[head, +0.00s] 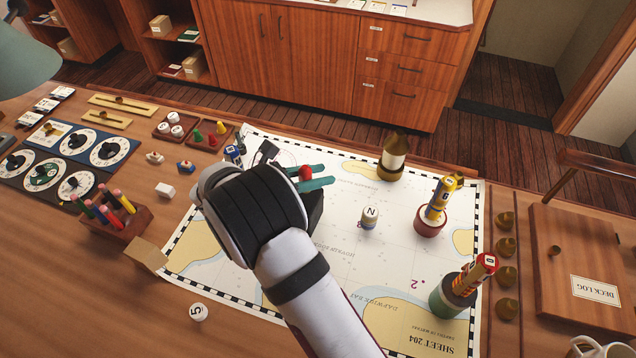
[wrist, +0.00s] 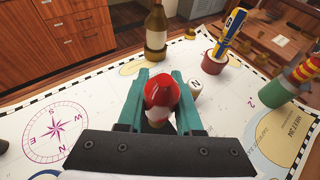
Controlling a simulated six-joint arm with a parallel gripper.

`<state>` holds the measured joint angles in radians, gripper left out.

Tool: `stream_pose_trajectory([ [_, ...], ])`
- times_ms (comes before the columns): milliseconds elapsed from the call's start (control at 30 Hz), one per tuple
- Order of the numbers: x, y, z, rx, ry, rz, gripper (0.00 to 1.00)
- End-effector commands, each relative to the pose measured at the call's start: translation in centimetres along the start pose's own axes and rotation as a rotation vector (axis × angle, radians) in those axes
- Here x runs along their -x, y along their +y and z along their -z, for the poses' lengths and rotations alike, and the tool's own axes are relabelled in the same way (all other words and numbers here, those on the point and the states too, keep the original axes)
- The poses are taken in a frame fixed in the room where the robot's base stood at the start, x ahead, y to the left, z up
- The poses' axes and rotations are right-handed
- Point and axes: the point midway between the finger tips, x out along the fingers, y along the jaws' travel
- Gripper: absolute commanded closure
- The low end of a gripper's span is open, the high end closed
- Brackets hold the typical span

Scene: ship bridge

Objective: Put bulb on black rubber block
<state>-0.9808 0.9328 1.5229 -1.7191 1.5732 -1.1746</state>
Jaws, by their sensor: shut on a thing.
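The bulb (head: 306,173) has a glossy red dome and sits between the teal fingers of my gripper (head: 328,176). In the wrist view the fingers of my gripper (wrist: 160,78) are shut on the bulb (wrist: 161,92), with a paler base below the red. The bulb is held above the chart. I cannot make out the black rubber block for sure. A dark shape (wrist: 3,146) is cut off at the left edge of the wrist view, beside the compass rose; I cannot tell whether it is the block. My arm hides part of the chart.
The white chart (head: 345,245) covers the middle table. A bottle (head: 393,160), an N-marked piece (head: 370,218), a red pot (head: 430,225) and a green pot (head: 450,302) stand to the right. A pencil holder (head: 122,215) and small trays stand left. Bare chart lies around the N-marked piece.

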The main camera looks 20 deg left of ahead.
Motion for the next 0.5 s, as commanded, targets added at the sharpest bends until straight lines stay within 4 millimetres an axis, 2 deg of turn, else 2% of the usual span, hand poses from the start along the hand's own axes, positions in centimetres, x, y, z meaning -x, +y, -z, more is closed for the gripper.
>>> stream_pose_trajectory([
  [100, -0.9, -0.1, 2.2, 0.004, 0.0, 0.001, 1.0],
  [167, -1.2, -0.1, 2.9, 0.003, 0.0, 0.001, 1.0],
  [467, -1.4, -0.1, 3.1, 0.001, 0.0, 0.0, 1.0],
  [500, -1.3, -0.1, 3.0, 0.0, 0.0, 0.0, 0.59],
])
